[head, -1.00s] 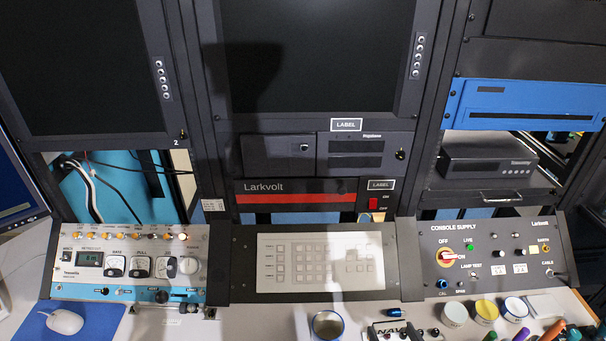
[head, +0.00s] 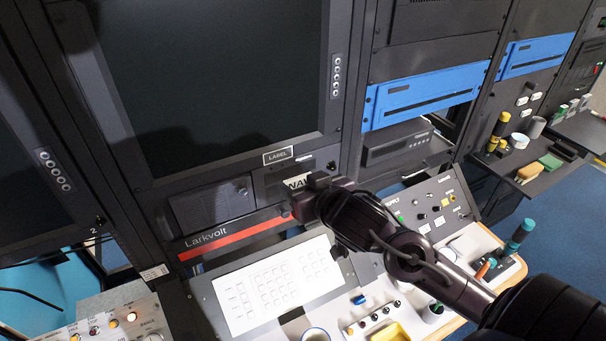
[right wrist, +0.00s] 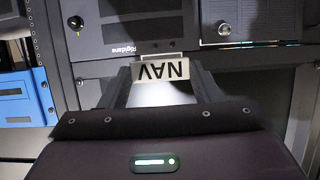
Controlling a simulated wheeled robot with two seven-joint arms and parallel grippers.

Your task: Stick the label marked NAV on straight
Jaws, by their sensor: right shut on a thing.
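The NAV label (head: 298,181), white with black letters, is in front of the grey drive panel (head: 268,185) under the big screen. My right gripper (head: 318,190) is shut on it. In the right wrist view the label (right wrist: 163,68) shows upside down between my right fingers (right wrist: 163,88), in front of the panel marked Rigidyne. Whether it touches the panel I cannot tell. The LABEL mark beside the Larkvolt unit is hidden behind my gripper. My left gripper is out of view.
The Larkvolt unit (head: 215,238) with its red stripe is below, above the sloped white keypad (head: 278,284). The console supply panel (head: 428,208) is partly behind my right arm. Small items, including a yellow tray (head: 390,333), crowd the desk edge.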

